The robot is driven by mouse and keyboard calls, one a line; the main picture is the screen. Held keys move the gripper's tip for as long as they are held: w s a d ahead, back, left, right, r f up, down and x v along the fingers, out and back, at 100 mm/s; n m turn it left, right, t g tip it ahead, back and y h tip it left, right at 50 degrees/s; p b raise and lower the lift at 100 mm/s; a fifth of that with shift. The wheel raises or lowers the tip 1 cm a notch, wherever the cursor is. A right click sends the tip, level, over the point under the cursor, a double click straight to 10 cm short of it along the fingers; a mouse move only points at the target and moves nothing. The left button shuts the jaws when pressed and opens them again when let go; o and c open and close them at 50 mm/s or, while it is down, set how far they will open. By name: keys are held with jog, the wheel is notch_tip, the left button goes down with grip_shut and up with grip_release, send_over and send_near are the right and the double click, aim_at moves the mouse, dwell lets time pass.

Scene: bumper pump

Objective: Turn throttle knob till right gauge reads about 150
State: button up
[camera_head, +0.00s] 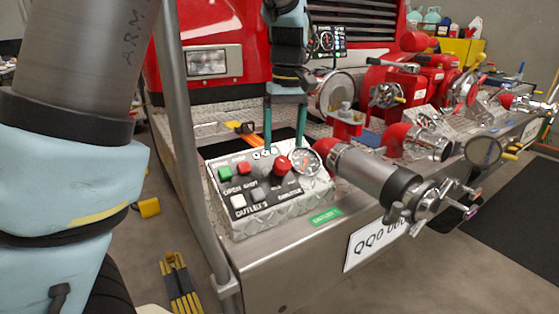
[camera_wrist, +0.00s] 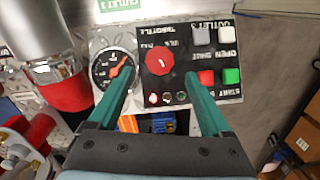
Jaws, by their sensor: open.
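The red round throttle knob (camera_head: 282,164) is on the sloped control panel (camera_head: 236,215) at the bumper; it also shows in the wrist view (camera_wrist: 159,61). My gripper (camera_head: 284,148) has two teal fingers pointing down over the panel. In the wrist view my gripper (camera_wrist: 159,74) is open, with the knob visible between its fingertips; contact cannot be told.
Green (camera_wrist: 231,75) and red (camera_wrist: 206,77) buttons and grey ones share the panel. A metal outlet pipe (camera_head: 375,176) stands close right of the gauge. A dark display (camera_head: 328,41) with dials is behind my arm.

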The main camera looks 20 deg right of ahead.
aim_at(283, 160)
notch_tip(283, 160, down, 6)
jog(key=shift+a+r, duration=0.1)
jog(key=shift+a, duration=0.05)
jog(key=shift+c, duration=0.2)
grip_shut()
dwell(0.6)
